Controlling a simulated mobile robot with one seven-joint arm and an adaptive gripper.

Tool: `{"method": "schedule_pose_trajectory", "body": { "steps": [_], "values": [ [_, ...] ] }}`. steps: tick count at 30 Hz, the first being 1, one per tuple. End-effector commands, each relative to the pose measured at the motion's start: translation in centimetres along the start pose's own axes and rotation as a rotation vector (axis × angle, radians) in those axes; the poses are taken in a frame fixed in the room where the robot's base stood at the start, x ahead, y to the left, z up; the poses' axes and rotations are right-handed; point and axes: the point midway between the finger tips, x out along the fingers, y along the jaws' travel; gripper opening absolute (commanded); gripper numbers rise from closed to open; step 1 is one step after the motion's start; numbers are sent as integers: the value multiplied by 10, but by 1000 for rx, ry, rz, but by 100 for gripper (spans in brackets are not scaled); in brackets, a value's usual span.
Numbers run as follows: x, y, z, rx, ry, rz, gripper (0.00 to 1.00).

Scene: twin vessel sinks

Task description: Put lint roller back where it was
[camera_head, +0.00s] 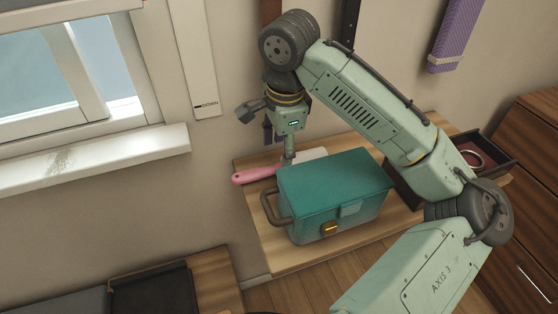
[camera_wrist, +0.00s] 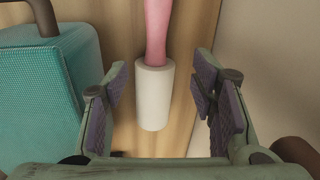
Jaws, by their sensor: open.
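The lint roller lies on the wooden table behind the teal box. In the head view its pink handle (camera_head: 256,175) points left and its white roll (camera_head: 311,155) is partly hidden by my gripper (camera_head: 289,157). In the wrist view the white roll (camera_wrist: 155,97) lies between and beyond the two fingers, with the pink handle (camera_wrist: 157,30) running up. My gripper (camera_wrist: 162,103) is open above the roll and holds nothing.
The teal box (camera_head: 333,184) stands close in front of the roller; it also shows at left in the wrist view (camera_wrist: 50,95). A dark tray (camera_head: 487,152) with a ring-like item is at the table's right. The wall is close behind. The wooden table (camera_head: 292,262) is bare along its front edge.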

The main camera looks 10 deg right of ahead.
Motion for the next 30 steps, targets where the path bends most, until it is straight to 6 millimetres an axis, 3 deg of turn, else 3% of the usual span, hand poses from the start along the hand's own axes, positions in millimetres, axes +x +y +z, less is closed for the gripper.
{"method": "schedule_pose_trajectory", "body": {
  "steps": [6,12,30],
  "values": [
    [-43,0,0,-1,3,-1,52],
    [-63,0,0,0,2,-1,52],
    [-66,0,0,-1,0,0,52]
  ]
}}
